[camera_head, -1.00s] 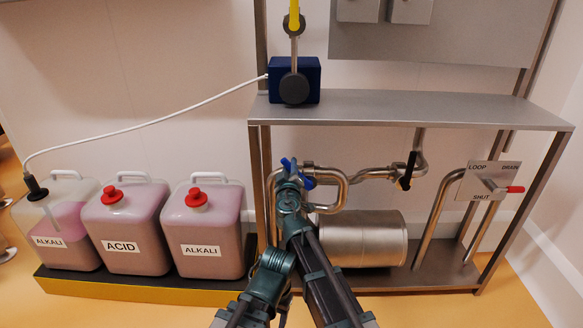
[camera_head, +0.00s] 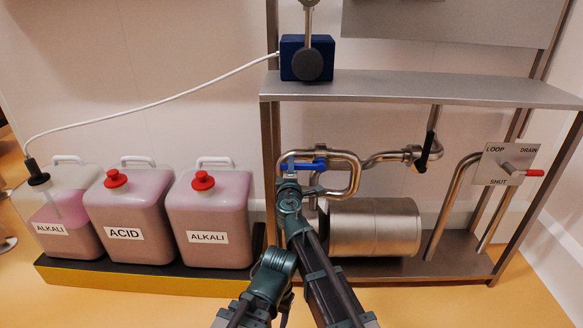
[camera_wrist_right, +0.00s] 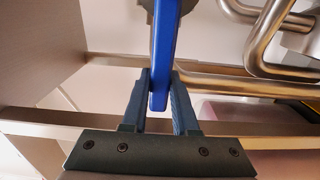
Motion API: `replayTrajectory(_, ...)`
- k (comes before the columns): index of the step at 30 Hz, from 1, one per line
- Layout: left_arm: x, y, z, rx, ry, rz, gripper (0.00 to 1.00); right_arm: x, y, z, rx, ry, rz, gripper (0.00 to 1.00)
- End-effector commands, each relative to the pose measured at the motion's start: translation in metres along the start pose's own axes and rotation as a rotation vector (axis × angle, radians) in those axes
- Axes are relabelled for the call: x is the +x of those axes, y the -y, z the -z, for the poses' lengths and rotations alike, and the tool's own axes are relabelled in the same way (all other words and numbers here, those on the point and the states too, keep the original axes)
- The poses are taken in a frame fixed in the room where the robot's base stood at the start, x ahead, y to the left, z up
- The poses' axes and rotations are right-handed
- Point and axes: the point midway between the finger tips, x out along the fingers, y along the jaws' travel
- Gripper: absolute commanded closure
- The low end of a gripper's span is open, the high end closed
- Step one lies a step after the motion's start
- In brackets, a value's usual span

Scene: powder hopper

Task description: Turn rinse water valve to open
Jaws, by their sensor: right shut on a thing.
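The blue valve handle (camera_head: 305,166) sits on the looped steel pipe under the shelf and lies about level in the head view. In the right wrist view the same blue handle (camera_wrist_right: 163,45) runs down between the two fingers. My right gripper (camera_head: 290,178) is at the handle's left part, and its fingers (camera_wrist_right: 159,88) are shut on the handle. The valve body is partly hidden behind my gripper.
A black-handled valve (camera_head: 423,155) and a LOOP/DRAIN/SHUT plate with a red-tipped lever (camera_head: 520,172) stand to the right. A steel cylinder (camera_head: 375,228) lies below the pipes. Labelled jugs (camera_head: 125,215) stand at left. The shelf (camera_head: 420,88) is above.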

Motion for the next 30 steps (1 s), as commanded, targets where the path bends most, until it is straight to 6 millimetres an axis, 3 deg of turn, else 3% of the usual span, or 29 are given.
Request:
replayTrajectory(9, 0.0119, -0.0012, 0.0009, 0.0, -0.001, 0.0, 0.41, -0.0022, 0.0124, 0.0002, -0.102, -0.003, 0.002, 1.0)
replayTrajectory(28, 0.0143, -0.0014, 0.001, 0.0, -0.001, 0.0, 0.41, -0.0049, 0.0148, 0.0018, -0.125, -0.009, 0.001, 1.0)
replayTrajectory(29, 0.0143, -0.0014, 0.001, 0.0, -0.001, 0.0, 0.41, -0.0049, 0.0148, 0.0018, -0.125, -0.009, 0.001, 0.49)
replayTrajectory(30, 0.0143, -0.0014, 0.001, 0.0, -0.001, 0.0, 0.41, -0.0048, 0.0148, 0.0018, -0.125, -0.009, 0.001, 0.43)
